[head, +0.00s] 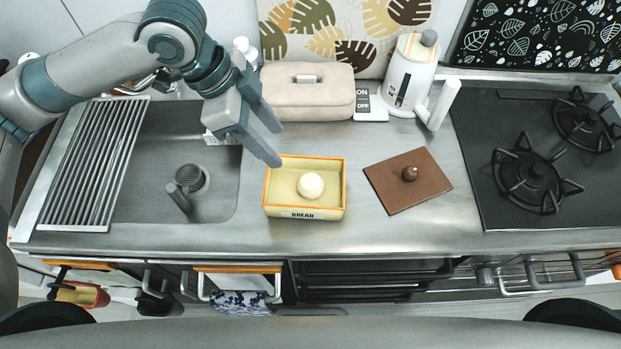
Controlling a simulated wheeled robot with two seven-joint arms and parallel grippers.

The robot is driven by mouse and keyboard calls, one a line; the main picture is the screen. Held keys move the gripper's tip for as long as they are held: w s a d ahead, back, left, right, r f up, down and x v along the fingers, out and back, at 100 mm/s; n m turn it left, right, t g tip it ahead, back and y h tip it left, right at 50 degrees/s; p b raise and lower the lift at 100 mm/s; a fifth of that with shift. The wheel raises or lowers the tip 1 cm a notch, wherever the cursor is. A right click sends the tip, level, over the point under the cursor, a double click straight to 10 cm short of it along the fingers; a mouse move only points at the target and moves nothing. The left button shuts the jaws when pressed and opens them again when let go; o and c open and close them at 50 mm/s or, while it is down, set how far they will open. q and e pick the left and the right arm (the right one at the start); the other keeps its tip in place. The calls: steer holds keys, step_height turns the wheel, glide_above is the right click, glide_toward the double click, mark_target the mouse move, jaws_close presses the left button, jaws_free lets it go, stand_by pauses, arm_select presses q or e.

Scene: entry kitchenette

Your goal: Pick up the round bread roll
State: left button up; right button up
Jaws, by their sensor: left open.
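The round bread roll (311,185) is small and pale. It lies in a yellow rectangular box with an orange rim (345,172) and a "BREAD" label on its front, on the steel counter. My left gripper (275,143) comes in from the upper left, open and empty. Its fingers point down and right, and the fingertips are near the box's back left corner, apart from the roll. In this view I cannot tell how high they are above the box. My right gripper is not in view.
A brown lid with a round knob (408,180) lies right of the box. The sink (170,150) is left, the gas stove (540,170) right. The counter's front strip is clear.

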mark_target(306, 180)
arm_select(q)
steer(key=shift+r, duration=0.1)
stand_by(0.3)
steer(key=p+x, duration=0.3)
steer(key=x, duration=0.9)
steer(key=shift+d+f+p, duration=0.15)
steer(key=shift+f+p, duration=0.3)
steer(key=shift+f, duration=0.25)
steer(key=p+x, duration=0.1)
steer(key=x, duration=0.2)
steer(key=shift+w, duration=0.1)
steer(key=shift+d+f, duration=0.1)
steer(key=shift+f, duration=0.4)
